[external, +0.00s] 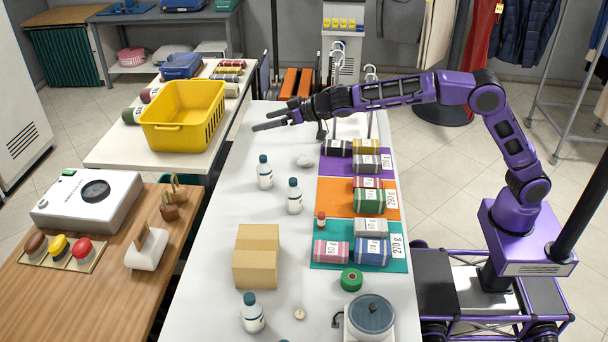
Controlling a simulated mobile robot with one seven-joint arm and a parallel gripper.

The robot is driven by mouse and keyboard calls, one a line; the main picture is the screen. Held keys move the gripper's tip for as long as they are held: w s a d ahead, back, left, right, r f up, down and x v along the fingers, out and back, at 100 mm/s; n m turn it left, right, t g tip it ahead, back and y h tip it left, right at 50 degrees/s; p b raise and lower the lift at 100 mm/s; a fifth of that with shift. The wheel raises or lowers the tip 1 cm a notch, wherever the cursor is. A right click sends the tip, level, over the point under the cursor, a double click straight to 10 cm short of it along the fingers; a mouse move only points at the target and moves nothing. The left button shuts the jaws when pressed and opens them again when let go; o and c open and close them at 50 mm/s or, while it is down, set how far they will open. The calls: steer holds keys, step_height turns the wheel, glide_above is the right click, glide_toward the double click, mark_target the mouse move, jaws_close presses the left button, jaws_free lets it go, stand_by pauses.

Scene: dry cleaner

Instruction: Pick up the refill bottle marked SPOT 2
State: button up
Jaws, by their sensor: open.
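Three white bottles with dark caps stand upright on the long white table (205,270). One bottle (265,173) is at the far left, a second bottle (294,197) is just nearer and to its right, and a third bottle (252,314) is at the near end. Their label writing is too small to read, so I cannot tell which is SPOT 2. My gripper (263,121) is open and empty, with its fingers pointing left. It is above the far end of the table, beyond the farthest bottle and apart from it.
A cardboard box (256,256) stands between the second and third bottles. A small red-capped bottle (320,222), a green tape roll (351,280) and a lidded pot (371,314) are nearby. Purple, orange and teal mats (324,253) hold labelled rolls on the right. A yellow basket (182,116) stands left.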

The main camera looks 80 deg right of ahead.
steer(key=s+d+f+m+y, duration=0.1)
steer(key=d+f+m, duration=0.15)
steer(key=f, duration=0.35)
steer(key=d+f+m+y, duration=0.1)
steer(key=d+f+m, duration=0.15)
steer(key=f, duration=0.35)
steer(key=m, duration=1)
glide_toward(264, 173)
steer(key=s+a+r, duration=0.2)
steer(key=a+r, duration=0.2)
steer(key=s+d+f+m+h, duration=0.2)
steer(key=s+d+f+m, duration=0.45)
steer(key=m, duration=0.65)
steer(key=w+m+b, duration=0.2)
steer(key=w, duration=0.2)
steer(key=w+f+m+b, duration=0.1)
steer(key=w+m+b, duration=0.1)
steer(key=w, duration=0.2)
steer(key=w+f+m+b, duration=0.1)
steer(key=w+m+b, duration=0.1)
steer(key=w, duration=0.2)
steer(key=shift+w+a+t+y, duration=0.1)
steer(key=shift+w+t+y, duration=0.05)
steer(key=shift+t+y, duration=0.2)
steer(key=shift+x, duration=3.15)
jaws_close()
